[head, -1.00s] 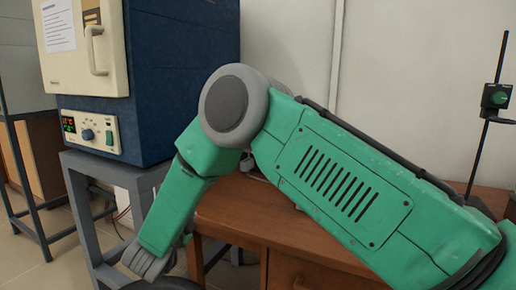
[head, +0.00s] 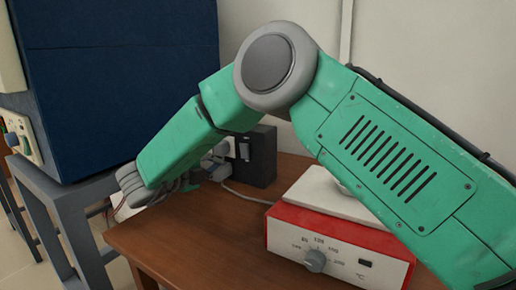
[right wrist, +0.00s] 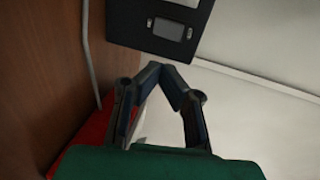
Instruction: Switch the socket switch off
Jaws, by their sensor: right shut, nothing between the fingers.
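The black socket box (head: 260,158) stands at the back of the wooden desk, against the wall, partly behind my right forearm. In the head view the right gripper (head: 188,181) is partly hidden, left of the box. My left gripper is not in view.
A red hot plate (head: 290,242) with a white top and dial sits at the desk's front, below my right arm. A blue furnace (head: 120,85) stands on a grey metal frame (head: 45,205) at left. A cable (head: 245,194) runs across the desk (head: 185,240).

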